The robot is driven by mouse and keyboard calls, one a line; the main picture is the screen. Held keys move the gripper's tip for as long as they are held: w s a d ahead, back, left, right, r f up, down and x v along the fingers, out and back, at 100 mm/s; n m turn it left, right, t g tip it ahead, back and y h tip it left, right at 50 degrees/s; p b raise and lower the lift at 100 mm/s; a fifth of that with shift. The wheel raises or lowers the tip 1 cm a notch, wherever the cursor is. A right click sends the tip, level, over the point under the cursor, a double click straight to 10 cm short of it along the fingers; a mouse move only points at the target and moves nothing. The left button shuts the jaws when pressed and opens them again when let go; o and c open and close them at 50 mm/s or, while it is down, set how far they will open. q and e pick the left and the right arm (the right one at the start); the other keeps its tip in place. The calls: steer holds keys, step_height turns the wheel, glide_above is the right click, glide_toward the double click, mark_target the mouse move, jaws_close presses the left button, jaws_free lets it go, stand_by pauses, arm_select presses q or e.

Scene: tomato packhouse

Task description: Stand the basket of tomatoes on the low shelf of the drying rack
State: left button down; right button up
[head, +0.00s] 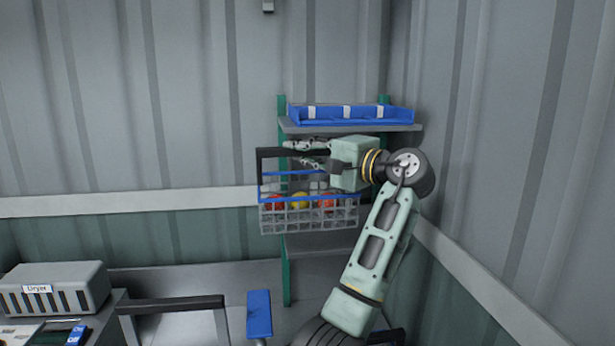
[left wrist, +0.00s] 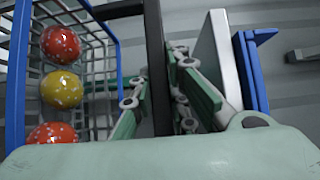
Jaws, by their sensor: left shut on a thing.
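The basket (head: 310,217) is grey mesh with a blue rim and a black handle (head: 272,153). Red and yellow tomatoes (head: 299,201) lie in it; they also show in the left wrist view (left wrist: 62,89). My left gripper (head: 293,153) is shut on the handle, which runs between its fingers (left wrist: 158,75). The basket hangs roughly level in front of the drying rack (head: 286,270), which has green posts. Its grey low shelf (head: 325,243) shows just below the basket, partly covered by it and my arm. I cannot tell whether they touch. My right gripper is out of view.
The upper shelf (head: 400,128) carries a blue tray (head: 380,116) close above my gripper. A ribbed wall stands close on the right. A grey box labelled Dryer (head: 60,287) stands at the lower left. The low shelf looks empty where it shows.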

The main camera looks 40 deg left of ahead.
mark_target(307, 194)
arm_select(q)
steer(key=shift+w, duration=0.2)
steer(key=shift+f+p, duration=0.65)
steer(key=shift+f, duration=0.95)
step_height(307, 194, down, 2)
steer(key=shift+f+p, duration=0.1)
steer(key=shift+p, duration=0.45)
steer(key=shift+w+f+p, duration=0.15)
steer(key=shift+f+p, duration=0.15)
steer(key=shift+p, duration=0.05)
steer(key=shift+w+a+f, duration=0.1)
steer(key=shift+w+f, duration=0.1)
steer(key=shift+f, duration=0.3)
steer(key=c, duration=1.7)
jaws_free()
